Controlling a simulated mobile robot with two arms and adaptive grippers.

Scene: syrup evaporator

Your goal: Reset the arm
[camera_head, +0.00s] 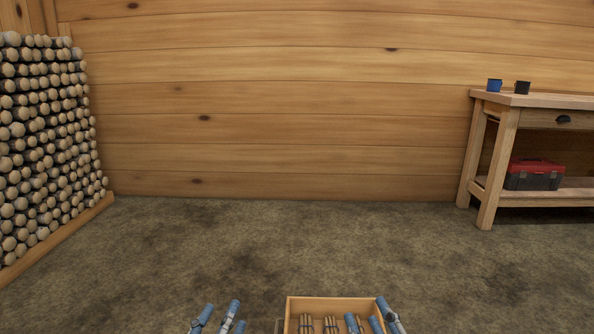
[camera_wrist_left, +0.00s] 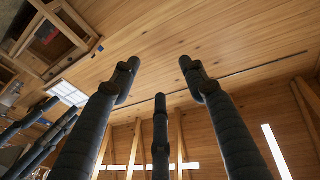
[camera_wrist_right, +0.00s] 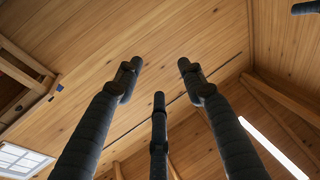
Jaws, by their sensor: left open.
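My left gripper (camera_head: 222,314) is at the bottom of the head view, left of a wooden box. Its dark fingers are spread and empty in the left wrist view (camera_wrist_left: 159,82). My right gripper (camera_head: 366,313) is at the bottom of the head view, in front of the box's right part. Its fingers are spread and empty in the right wrist view (camera_wrist_right: 160,80). Both wrist cameras look up at the wooden ceiling and beams. Most of both arms is outside the head view.
The open wooden box (camera_head: 334,301) holds small bundles of sticks (camera_head: 306,324). A log stack (camera_head: 45,150) stands at the left. A workbench (camera_head: 545,99) at the right bears a blue mug (camera_head: 494,85), a dark mug (camera_head: 522,88) and, below, a red toolbox (camera_head: 535,175). The floor between is clear.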

